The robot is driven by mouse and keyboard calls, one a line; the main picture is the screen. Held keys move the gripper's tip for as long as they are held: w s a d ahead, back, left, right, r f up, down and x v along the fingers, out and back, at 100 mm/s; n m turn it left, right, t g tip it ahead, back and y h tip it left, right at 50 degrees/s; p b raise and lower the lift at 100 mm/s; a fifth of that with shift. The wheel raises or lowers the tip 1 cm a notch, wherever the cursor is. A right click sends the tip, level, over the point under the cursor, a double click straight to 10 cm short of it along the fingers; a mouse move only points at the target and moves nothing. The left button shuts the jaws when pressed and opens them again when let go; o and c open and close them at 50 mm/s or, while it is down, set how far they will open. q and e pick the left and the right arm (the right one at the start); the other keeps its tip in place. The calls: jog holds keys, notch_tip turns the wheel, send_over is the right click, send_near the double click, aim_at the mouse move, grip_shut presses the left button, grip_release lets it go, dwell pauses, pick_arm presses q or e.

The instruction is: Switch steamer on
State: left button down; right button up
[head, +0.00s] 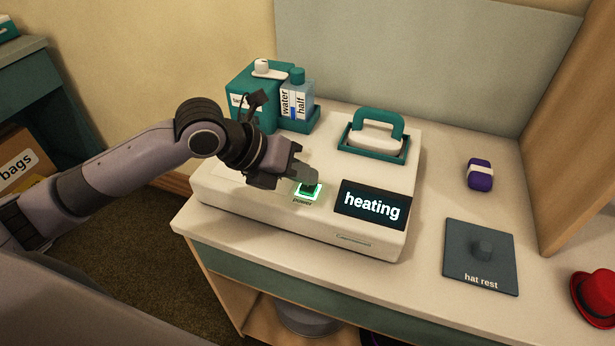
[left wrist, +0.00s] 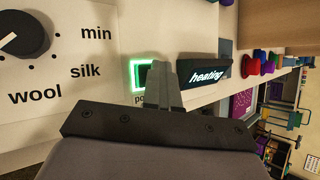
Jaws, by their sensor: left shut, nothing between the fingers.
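The steamer (head: 273,211) is a cream box on the counter with a teal-handled iron-like part (head: 378,128) on top. Its power button (head: 309,189) has a glowing green-white frame, which also shows in the left wrist view (left wrist: 136,75). Its dark display (head: 372,206) reads "heating", as it does in the left wrist view (left wrist: 205,75). My left gripper (head: 310,181) is shut and empty, its fingertips at the power button and partly covering it. I cannot tell whether they touch it. My right gripper is not in view.
A purple roll (head: 480,174), a dark hat rest plate (head: 481,258) and a red hat (head: 596,297) lie to the right. A dial (left wrist: 23,33) shows in the left wrist view.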

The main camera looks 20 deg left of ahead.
aim_at(302, 186)
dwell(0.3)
pick_arm(q)
notch_tip(302, 186, up, 6)
jog(key=p, duration=0.5)
jog(key=shift+r+p, duration=0.15)
jog(key=shift+p, duration=0.25)
